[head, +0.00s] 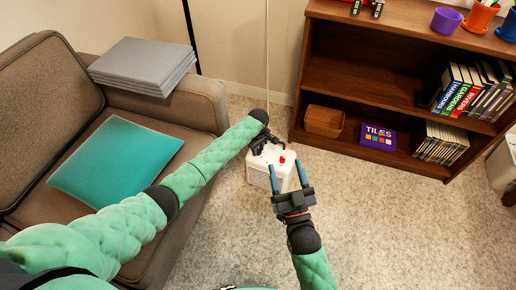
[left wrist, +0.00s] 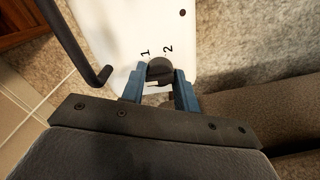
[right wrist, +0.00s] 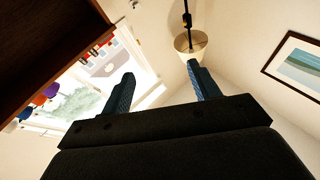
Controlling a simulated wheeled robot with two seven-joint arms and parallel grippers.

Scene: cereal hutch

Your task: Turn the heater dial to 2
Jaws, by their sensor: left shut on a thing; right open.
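The heater (head: 257,176) is a small white box on the carpet with a red part (head: 282,160) on top. In the left wrist view its white top (left wrist: 118,32) carries the marks 1 and 2, with the dark round dial (left wrist: 160,69) just below them. My left gripper (left wrist: 159,84) is shut on the dial, one blue finger on each side. In the head view my left gripper (head: 262,144) is at the heater's far side and hides the dial. Which mark the dial points to is unclear. My right gripper (head: 287,168) is open and empty, seen in front of the heater.
A brown sofa (head: 200,105) with a teal cushion (head: 115,160) and grey folded stack (head: 143,66) stands left. A wooden bookcase (head: 365,77) with books and a basket (head: 323,121) stands right. A dark bent bar (left wrist: 76,45) is beside my left gripper. Carpet (head: 400,220) at right is clear.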

